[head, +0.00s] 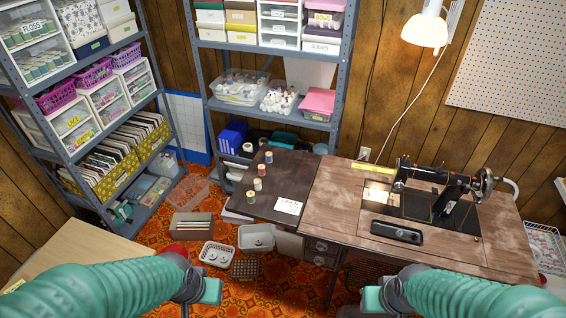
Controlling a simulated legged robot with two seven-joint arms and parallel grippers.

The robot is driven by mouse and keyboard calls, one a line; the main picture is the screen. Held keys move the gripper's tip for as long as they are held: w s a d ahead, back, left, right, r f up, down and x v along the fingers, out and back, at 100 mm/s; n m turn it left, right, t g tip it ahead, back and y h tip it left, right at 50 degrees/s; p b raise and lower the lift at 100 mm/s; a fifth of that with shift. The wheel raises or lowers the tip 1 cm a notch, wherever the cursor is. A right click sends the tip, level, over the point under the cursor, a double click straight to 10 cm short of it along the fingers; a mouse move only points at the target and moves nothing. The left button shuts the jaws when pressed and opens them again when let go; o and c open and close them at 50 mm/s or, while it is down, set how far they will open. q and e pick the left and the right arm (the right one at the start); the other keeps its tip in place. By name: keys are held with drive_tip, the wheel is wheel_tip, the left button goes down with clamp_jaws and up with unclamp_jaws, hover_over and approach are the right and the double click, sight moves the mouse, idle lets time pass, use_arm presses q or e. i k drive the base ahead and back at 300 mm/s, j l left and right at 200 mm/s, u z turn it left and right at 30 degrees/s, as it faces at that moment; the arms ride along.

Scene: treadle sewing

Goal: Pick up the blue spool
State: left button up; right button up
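Several small thread spools stand in a line on the dark side leaf (292,178) of the sewing table. The nearest spool (250,197) looks blue-green. Behind it are a pale spool (257,184), a red-toned spool (261,170) and a tan-toned spool (268,157). They are too small for me to be sure which is blue. My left gripper (208,291) is at the bottom left, in front of and below the leaf, apart from the spools. My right gripper (374,299) is at the bottom, in front of the table. The finger openings are not clear in either.
A black sewing machine (436,178) and a dark phone-like object (396,232) are on the wooden tabletop (335,205). A white card (288,206) lies on the leaf near the spools. Bins (257,238) and a box (192,226) stand on the floor. Shelves (208,115) rise behind.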

sight(269, 154)
drive_tip(key=i+j+z, duration=0.1)
drive_tip(key=i+j, duration=0.3)
drive_tip(key=i+j+z, duration=0.15)
drive_tip(key=i+j, duration=0.2)
drive_tip(key=i+j+z, duration=0.1)
drive_tip(key=i+j, duration=0.3)
drive_tip(key=i+j+z, duration=0.15)
drive_tip(key=i+j, duration=0.15)
drive_tip(key=j, duration=0.25)
